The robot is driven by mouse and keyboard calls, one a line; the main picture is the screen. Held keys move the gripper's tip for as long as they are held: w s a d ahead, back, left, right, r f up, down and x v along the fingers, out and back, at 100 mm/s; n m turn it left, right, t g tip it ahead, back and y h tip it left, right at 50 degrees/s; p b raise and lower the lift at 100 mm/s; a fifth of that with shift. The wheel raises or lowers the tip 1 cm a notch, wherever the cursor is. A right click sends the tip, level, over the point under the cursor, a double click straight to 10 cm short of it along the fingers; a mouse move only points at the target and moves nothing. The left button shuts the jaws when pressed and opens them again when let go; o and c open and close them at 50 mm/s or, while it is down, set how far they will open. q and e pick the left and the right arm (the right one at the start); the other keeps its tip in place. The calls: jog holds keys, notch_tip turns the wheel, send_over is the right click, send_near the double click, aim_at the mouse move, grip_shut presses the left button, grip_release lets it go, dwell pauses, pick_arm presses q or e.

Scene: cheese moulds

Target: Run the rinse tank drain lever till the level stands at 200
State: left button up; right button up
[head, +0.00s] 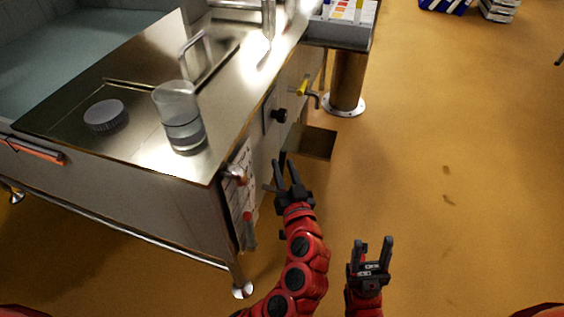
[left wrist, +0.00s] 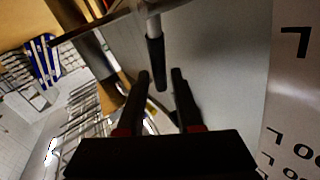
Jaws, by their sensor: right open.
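The rinse tank (head: 85,165) appears as a steel body with pale water at the upper left. On its side is a white scale panel (head: 243,195) with red fittings; the level is too small to read. Part of a scale shows in the left wrist view (left wrist: 292,90). In the left wrist view a metal rod with a black grip (left wrist: 156,62) appears between my left fingertips; contact is unclear. My left gripper (head: 283,172) is open beside the tank. My right gripper (head: 374,248) is open and empty over the floor.
A clear beaker (head: 180,115) and a grey round lid (head: 106,115) stand on the steel top. A yellow-handled valve (head: 302,89) sits further along the side. A round post (head: 347,85) stands behind. The floor to the right (head: 470,200) is clear.

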pick_arm(q)
jog(key=shift+x, duration=1.3)
grip_shut()
dwell(0.5)
